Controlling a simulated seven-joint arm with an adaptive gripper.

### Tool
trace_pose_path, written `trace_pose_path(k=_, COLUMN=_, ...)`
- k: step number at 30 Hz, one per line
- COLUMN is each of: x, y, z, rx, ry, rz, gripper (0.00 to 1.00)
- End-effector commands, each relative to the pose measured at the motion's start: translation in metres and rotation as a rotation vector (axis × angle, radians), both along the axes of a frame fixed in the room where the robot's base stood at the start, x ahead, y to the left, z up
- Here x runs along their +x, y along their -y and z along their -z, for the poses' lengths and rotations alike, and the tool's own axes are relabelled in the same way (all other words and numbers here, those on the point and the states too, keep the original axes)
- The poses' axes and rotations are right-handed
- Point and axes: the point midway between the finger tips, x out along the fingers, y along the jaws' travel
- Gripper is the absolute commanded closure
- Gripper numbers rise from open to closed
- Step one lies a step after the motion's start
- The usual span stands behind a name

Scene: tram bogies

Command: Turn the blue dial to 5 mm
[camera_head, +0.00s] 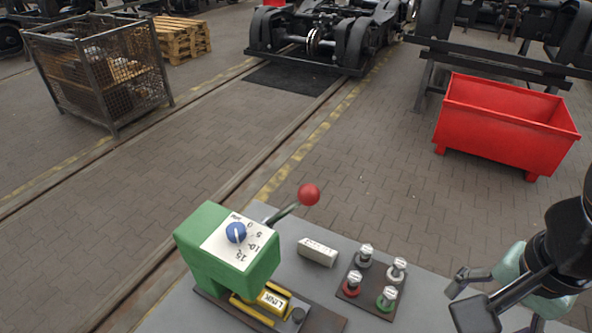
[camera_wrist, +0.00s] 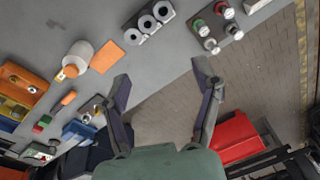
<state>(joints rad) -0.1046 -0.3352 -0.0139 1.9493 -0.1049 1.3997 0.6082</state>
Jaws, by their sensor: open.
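The blue dial (camera_head: 236,232) sits on a white scale plate (camera_head: 240,242) on top of a green box (camera_head: 205,265) in the head view. The plate carries the marks 0, 5, 10 and 15. A pale pointer line shows on the dial, but it is too small to read its setting surely. My gripper (camera_head: 463,299) is at the lower right of the head view, well to the right of the dial and apart from it. Its two fingers are spread with nothing between them, as the wrist view (camera_wrist: 162,82) also shows. The dial does not show in the wrist view.
A lever with a red ball (camera_head: 309,194) rises beside the green box. A white bottle (camera_wrist: 79,57) shows in the wrist view.

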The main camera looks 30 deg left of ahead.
Motion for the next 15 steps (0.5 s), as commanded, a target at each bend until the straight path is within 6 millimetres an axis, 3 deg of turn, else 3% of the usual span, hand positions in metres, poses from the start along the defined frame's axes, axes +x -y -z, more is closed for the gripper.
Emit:
trace_pose_path(k=3, x=0.055, y=-0.046, z=-0.035, rx=0.013, ry=0.021, rz=0.004, gripper=0.36)
trace_pose_path(k=5, x=0.079, y=-0.081, z=-0.046, rx=0.020, ry=0.025, rz=-0.013, gripper=0.36)
trace_pose_path(k=8, x=0.107, y=-0.155, z=-0.047, rx=0.030, ry=0.019, rz=-0.084, gripper=0.36)
trace_pose_path(k=11, x=0.112, y=-0.235, z=-0.028, rx=0.026, ry=0.001, rz=-0.211, gripper=0.36)
trace_pose_path(k=12, x=0.107, y=-0.265, z=-0.016, rx=0.021, ry=-0.008, rz=-0.269, gripper=0.36)
trace_pose_path(k=15, x=0.085, y=-0.324, z=0.022, rx=-0.007, ry=-0.047, rz=-0.395, gripper=0.36)
